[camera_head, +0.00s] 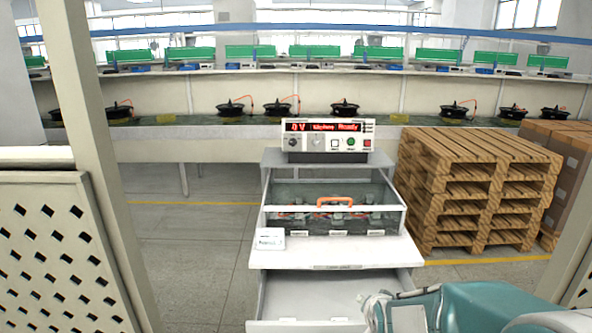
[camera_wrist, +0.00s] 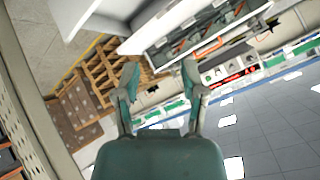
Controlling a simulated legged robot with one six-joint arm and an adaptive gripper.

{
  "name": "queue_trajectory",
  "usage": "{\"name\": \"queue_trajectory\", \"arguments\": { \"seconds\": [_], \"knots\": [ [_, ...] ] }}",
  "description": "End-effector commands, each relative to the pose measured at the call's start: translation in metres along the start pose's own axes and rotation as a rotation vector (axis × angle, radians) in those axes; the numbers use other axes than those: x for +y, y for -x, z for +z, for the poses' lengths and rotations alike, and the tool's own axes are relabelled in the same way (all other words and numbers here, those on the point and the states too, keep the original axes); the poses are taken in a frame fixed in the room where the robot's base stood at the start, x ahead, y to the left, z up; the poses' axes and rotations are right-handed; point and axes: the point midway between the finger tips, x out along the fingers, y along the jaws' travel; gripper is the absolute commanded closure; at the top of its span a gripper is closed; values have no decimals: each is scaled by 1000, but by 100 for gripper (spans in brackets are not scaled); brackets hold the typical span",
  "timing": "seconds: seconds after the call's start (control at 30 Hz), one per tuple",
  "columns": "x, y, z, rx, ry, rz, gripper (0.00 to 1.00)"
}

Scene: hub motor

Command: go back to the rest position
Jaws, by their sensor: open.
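My gripper (camera_wrist: 160,82) is open and empty in the wrist view, its two teal and grey fingers spread apart. In the head view my teal arm enters at the lower right, in front of the test cart. The cart (camera_head: 335,250) is white, with a tester (camera_head: 328,141) on top that shows red lit text. A clear-fronted case (camera_head: 333,208) with an orange handle (camera_head: 341,202) sits on the cart's middle shelf. The wrist view is tilted and shows the cart (camera_wrist: 150,38) beyond my fingers. No object lies between the fingers.
Wooden pallets (camera_head: 475,190) are stacked to the right of the cart, with brown boxes (camera_head: 562,165) beside them. A perforated panel (camera_head: 55,255) and post stand at the left. A long workbench (camera_head: 190,150) with several black hub motors runs behind. Floor (camera_head: 195,240) left of the cart is clear.

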Motion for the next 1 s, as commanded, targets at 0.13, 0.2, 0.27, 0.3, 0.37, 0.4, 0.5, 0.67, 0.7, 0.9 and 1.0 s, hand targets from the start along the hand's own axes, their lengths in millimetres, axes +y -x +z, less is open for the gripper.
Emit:
{"name": "queue_trajectory", "arguments": {
  "seconds": [0.13,0.2,0.27,0.3,0.37,0.4,0.5,0.67,0.7,0.9,1.0],
  "knots": [
    [-4,52,-2,-47,116,30,46],
    [-3,75,0,-75,171,44,46],
    [-1,95,3,-101,219,56,46],
    [0,108,6,-117,250,62,46],
    [3,128,10,-143,297,71,46],
    [5,142,14,-160,329,76,46],
    [12,174,24,-206,407,86,46],
    [25,222,45,-278,527,94,46],
    [28,232,50,-295,551,95,46],
    [38,256,65,-345,618,96,46],
    [39,257,66,-350,623,97,46]
  ]
}}
